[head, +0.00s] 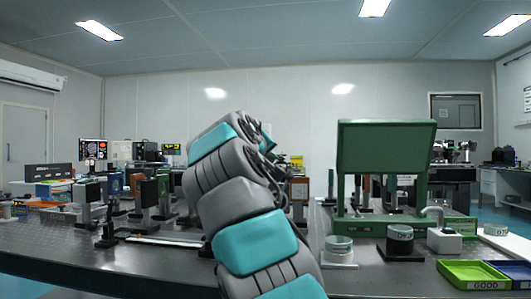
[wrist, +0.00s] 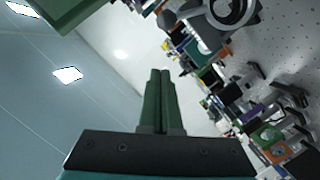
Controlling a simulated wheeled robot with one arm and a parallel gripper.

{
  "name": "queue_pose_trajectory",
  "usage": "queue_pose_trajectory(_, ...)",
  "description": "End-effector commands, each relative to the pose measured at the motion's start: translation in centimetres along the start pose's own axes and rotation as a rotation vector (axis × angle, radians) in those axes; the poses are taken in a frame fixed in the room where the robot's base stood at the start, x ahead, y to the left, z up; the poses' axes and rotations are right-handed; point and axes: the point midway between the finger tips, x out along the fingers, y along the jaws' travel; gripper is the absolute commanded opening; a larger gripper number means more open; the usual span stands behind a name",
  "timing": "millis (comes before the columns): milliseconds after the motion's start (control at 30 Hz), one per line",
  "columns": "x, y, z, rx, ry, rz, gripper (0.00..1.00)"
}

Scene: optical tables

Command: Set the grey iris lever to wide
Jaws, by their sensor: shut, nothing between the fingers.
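My gripper (wrist: 160,74) shows in the wrist view with its two dark green fingers together and nothing between them. In the head view my arm covers the middle of the picture and I cannot make out the fingertips. A grey round part with a pale ring (wrist: 232,10) shows at the top of the wrist view, apart from the fingers. I cannot tell whether it is the iris. I cannot make out the grey lever or its setting in either view.
The dark optical table (head: 60,248) carries several mounts left of my arm. At right stand a large green box-like stand (head: 385,148), two labelled round pieces (head: 338,244) (head: 400,240), a white spouted piece (head: 443,238) and a green tray (head: 470,275). The front left is fairly clear.

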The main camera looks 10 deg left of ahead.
Motion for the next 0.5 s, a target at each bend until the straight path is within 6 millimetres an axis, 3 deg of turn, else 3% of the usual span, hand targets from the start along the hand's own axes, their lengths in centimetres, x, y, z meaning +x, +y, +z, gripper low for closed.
queue_pose_trajectory(233, 2.9, -0.1, 0.0, -0.002, -0.002, -0.003, 0.0)
queue_pose_trajectory(500, 2.3, -0.1, 1.4, -0.002, -0.003, 0.001, 0.0)
